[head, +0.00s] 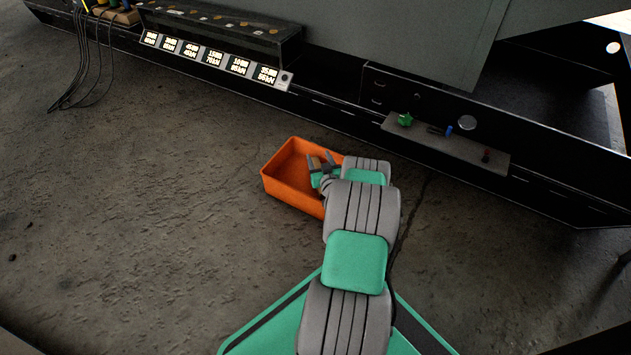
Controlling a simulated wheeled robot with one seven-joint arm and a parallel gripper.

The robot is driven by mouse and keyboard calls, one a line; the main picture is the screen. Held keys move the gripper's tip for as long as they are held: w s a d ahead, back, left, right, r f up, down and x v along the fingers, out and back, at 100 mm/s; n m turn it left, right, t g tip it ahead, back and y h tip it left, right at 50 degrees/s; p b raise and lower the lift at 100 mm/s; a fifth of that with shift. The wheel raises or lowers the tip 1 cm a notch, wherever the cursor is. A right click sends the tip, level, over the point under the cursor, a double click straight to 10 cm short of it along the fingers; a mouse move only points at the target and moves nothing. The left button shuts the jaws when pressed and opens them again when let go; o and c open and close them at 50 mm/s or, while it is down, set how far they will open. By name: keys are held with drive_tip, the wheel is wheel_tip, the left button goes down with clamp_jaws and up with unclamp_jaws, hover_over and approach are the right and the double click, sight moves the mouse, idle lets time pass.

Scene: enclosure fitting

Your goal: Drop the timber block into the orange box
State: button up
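The orange box (283,188) sits on the concrete floor near the middle of the head view, open at the top. My gripper (321,162) is over the right part of the box, with my arm reaching up to it from below. A small tan-brown piece, which looks like the timber block (315,162), shows between the fingers, and the gripper appears shut on it. The block is small in the picture and partly covered by the fingers. My arm hides the box's right side and near right corner.
A long dark cabinet base runs behind the box, with a row of lit display panels (215,57). A grey shelf (450,146) to the right carries a green item (405,119) and other small parts. Cables hang at the far left. The floor left of the box is clear.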

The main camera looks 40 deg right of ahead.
drive_tip(key=shift+o, duration=1)
drive_tip(key=shift+f, duration=0.1)
drive_tip(key=p+v, duration=0.3)
drive_tip(key=v, duration=0.5)
drive_tip(key=shift+w, duration=0.1)
